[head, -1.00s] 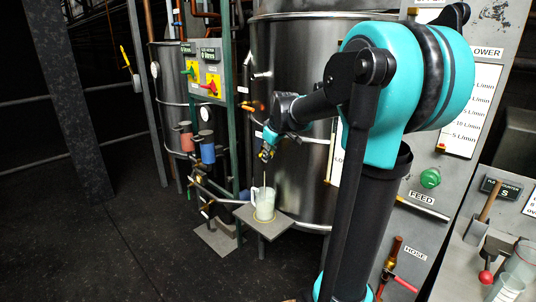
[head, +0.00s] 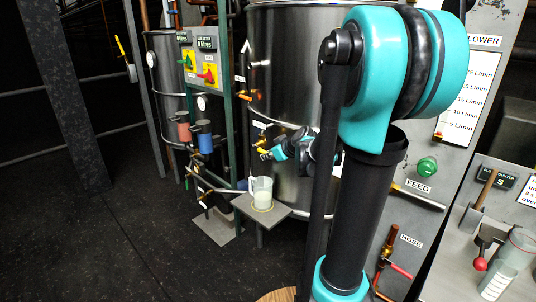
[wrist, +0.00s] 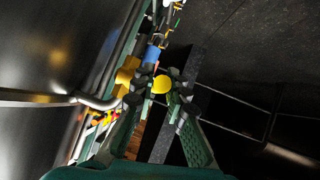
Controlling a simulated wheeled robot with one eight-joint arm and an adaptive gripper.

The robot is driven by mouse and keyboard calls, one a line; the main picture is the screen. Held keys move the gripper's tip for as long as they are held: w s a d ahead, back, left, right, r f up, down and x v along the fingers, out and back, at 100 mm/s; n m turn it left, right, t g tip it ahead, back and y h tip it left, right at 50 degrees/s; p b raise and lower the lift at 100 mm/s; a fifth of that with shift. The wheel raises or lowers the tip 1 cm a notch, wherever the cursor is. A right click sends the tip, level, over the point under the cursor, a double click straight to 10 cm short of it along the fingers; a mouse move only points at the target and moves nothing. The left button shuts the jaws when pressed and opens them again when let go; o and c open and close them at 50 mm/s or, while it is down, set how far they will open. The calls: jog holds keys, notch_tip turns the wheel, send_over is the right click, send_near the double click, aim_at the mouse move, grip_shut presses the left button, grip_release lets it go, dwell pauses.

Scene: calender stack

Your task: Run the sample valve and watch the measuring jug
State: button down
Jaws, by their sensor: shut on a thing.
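The clear measuring jug (head: 262,191) stands upright on a small grey stand in front of the big steel tank, with pale liquid in its lower part. My gripper (head: 264,153) is above the jug, close to the tank wall. In the wrist view its two fingers (wrist: 161,92) are closed on a rounded yellow valve handle (wrist: 161,85). A little yellow also shows at the fingertips in the head view. The valve body behind the handle is mostly hidden. The outlet above the jug is too small to make out, and I cannot tell whether liquid is running.
The steel tank (head: 290,90) stands right behind my gripper. Left of it are a panel with green and red switches (head: 208,73) and red and blue cylinders (head: 205,143). A bench with another measuring jug (head: 497,285) is at the right. The dark floor at left is clear.

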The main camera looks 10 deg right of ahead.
dwell(0.3)
jog(key=c, duration=1.5)
grip_release()
jog(key=v, duration=1.2)
jog(key=shift+f, duration=0.15)
jog(key=s+a+f+m+g+h, duration=0.1)
jog(key=s+f+m+g+h, duration=0.3)
jog(key=s+f, duration=1.4)
notch_tip(320, 180, down, 3)
jog(key=m+g, duration=0.2)
jog(key=m, duration=0.1)
jog(key=shift+s+a+h, duration=0.3)
